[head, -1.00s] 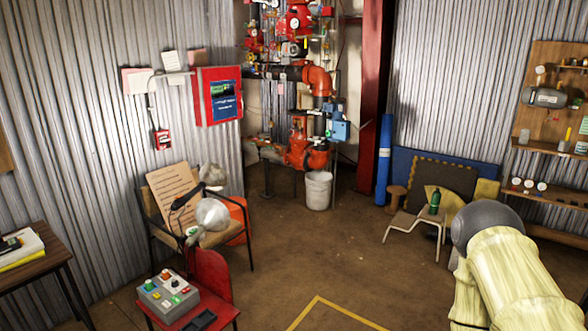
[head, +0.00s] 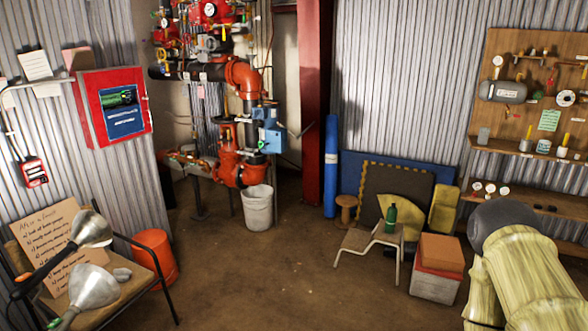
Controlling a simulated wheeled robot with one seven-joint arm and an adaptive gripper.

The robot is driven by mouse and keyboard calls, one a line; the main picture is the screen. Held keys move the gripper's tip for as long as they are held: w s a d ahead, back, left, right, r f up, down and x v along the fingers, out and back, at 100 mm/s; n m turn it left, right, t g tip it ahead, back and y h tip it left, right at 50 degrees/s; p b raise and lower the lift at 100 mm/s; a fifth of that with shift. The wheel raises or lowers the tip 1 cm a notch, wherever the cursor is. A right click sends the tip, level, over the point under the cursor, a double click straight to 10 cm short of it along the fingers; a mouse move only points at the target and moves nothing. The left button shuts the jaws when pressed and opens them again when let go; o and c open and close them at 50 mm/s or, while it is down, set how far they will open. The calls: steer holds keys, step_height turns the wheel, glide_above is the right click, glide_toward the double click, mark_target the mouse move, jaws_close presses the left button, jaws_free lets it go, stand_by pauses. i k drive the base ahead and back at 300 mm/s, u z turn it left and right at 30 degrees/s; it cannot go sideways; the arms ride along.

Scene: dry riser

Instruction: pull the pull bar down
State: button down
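A small red box with a pale marking (head: 33,171) hangs on the corrugated wall at the far left in the head view, below a thin conduit. It looks like a pull station, but its pull bar is too small to make out clearly. My arm shows at the lower right, a pale yellow link with a dark grey round joint. My gripper is not in view, so its state and its place relative to the red box are hidden.
A chair (head: 160,262) with lamps (head: 90,228) and a written board stands below the red box, near an orange bucket (head: 155,257). A red cabinet (head: 115,105) is on the wall to its right. Red piping (head: 240,160) and a white bucket (head: 257,207) stand ahead. The middle floor is clear.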

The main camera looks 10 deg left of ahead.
mark_target(36, 171)
steer(key=u, duration=0.1)
steer(key=i, duration=1.65)
steer(key=u, duration=0.85)
steer(key=i, duration=0.95)
steer(key=u, duration=1.05)
